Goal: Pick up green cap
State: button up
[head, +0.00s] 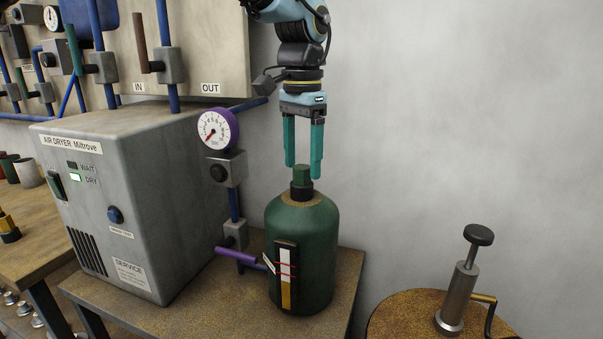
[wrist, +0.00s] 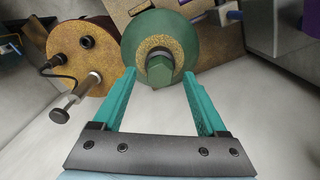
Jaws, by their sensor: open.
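The green cap (head: 301,174) is a small hexagonal piece on top of the dark green bottle (head: 302,240), seated on its dark neck. In the wrist view the cap (wrist: 159,70) shows near the middle, over the round bottle shoulder (wrist: 180,38). My gripper (head: 303,170) points down with its two teal fingers apart and empty. The fingertips are just above and around the cap's height in the head view. In the wrist view the cap lies between and a little beyond the fingertips (wrist: 158,75). I cannot tell whether either finger touches it.
The grey air dryer (head: 125,200) stands left of the bottle. A gauge (head: 214,129) and valve with a purple handle (head: 232,255) are close by on the left. A round rusty drum top (head: 400,315) with a hand pump (head: 460,290) is at right. The wall behind is bare.

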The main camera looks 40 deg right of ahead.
jog(key=shift+f, duration=1.1)
grip_shut()
